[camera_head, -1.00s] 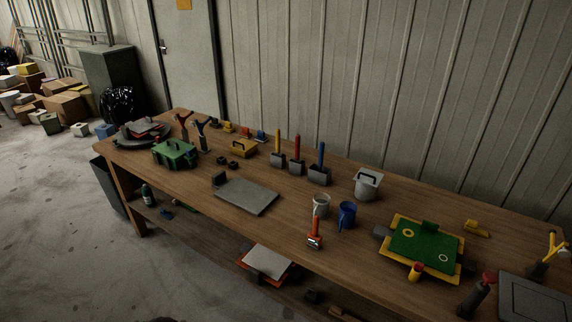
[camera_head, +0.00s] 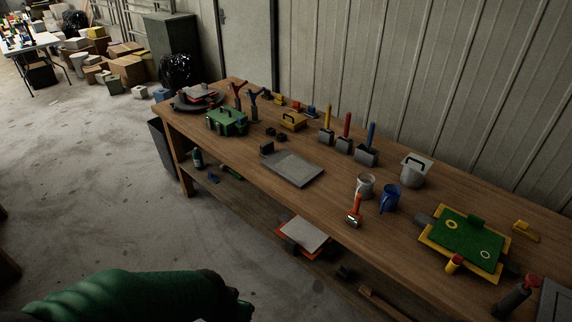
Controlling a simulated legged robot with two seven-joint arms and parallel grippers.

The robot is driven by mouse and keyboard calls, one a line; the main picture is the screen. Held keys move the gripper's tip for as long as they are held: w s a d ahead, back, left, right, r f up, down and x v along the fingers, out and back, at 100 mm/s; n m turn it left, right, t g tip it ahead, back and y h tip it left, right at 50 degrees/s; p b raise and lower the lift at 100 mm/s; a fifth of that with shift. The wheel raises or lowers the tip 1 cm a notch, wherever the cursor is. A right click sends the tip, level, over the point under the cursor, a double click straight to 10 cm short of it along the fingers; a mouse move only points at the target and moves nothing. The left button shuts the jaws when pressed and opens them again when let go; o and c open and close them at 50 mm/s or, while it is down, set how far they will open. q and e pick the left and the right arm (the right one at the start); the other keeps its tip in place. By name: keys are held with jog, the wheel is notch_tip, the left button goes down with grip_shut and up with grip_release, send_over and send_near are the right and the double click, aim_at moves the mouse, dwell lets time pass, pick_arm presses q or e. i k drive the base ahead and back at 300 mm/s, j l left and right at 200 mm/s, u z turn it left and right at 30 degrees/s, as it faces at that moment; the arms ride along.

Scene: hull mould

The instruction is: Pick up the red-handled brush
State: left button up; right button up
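A tool with a red handle (camera_head: 347,126) stands upright on a dark grey block-shaped head near the back of the wooden workbench (camera_head: 320,195). It stands between a similar yellow-handled tool (camera_head: 327,121) and a blue-handled one (camera_head: 369,139). A shorter orange-red-handled tool (camera_head: 355,209) is near the front edge, beside a pale cup. I cannot tell from here which of them is a brush. My green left arm (camera_head: 130,297) comes in at the bottom left, well away from the bench top. Its dark end (camera_head: 229,290) shows no clear fingers. My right gripper is not in view.
A pale cup (camera_head: 365,186), a blue cup (camera_head: 390,198) and a grey lidded pot (camera_head: 415,171) stand on the right. A grey plate (camera_head: 292,168) lies mid-bench. A green-and-yellow board (camera_head: 465,240) lies at right.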

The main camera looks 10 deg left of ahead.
aim_at(344, 137)
jog(key=i+j+z, duration=0.1)
jog(key=z, duration=0.6)
jog(key=i+j+z, duration=0.3)
jog(key=j, duration=0.3)
jog(key=i+j+z, duration=0.3)
jog(key=j, duration=0.4)
jog(key=i+j+z, duration=0.15)
jog(key=j, duration=0.25)
jog(key=i+j, duration=0.15)
jog(key=j, duration=0.15)
jog(key=i+j, duration=0.1)
jog(key=j, duration=0.2)
jog(key=i+j, duration=0.15)
jog(key=j, duration=0.15)
